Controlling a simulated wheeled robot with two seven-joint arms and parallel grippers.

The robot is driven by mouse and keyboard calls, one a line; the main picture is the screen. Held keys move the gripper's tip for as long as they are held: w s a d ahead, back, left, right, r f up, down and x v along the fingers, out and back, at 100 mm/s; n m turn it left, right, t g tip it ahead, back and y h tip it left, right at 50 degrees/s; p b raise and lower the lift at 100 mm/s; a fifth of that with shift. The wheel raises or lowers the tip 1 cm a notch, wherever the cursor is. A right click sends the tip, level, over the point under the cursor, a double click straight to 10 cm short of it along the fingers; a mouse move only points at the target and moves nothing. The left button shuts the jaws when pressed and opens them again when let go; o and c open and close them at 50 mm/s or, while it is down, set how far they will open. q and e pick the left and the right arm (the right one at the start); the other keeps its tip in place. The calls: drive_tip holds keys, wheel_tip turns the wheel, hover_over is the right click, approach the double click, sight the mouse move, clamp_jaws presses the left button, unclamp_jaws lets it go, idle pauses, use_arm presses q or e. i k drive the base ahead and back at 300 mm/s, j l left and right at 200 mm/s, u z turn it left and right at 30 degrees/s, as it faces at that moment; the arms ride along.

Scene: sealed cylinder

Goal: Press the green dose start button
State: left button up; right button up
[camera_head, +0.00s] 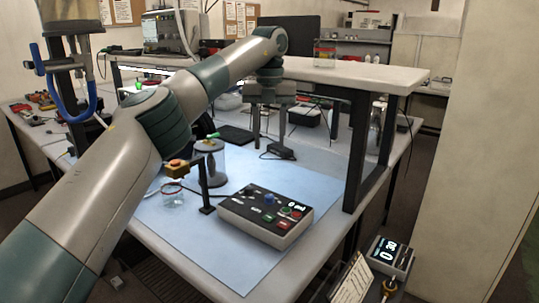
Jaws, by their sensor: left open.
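A control box (250,226) with a dark top panel sits on the blue mat at the front of the table. Its panel has a blue knob or button (269,199), a green button (286,211), red buttons and small labels; the markings are too small to read. My left arm reaches in from the left, over the table. My left gripper (270,146) points down behind the control box, apart from it, with its two fingers spread and nothing seen between them. My right gripper is out of view.
A raised white shelf (345,74) with a black leg is at right. A display unit (389,256) is at lower right.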

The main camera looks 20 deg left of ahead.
sight(268, 218)
drive_tip(key=k+l, duration=0.2)
drive_tip(key=k, duration=0.3)
drive_tip(key=k+l, duration=0.2)
drive_tip(key=k, duration=0.25)
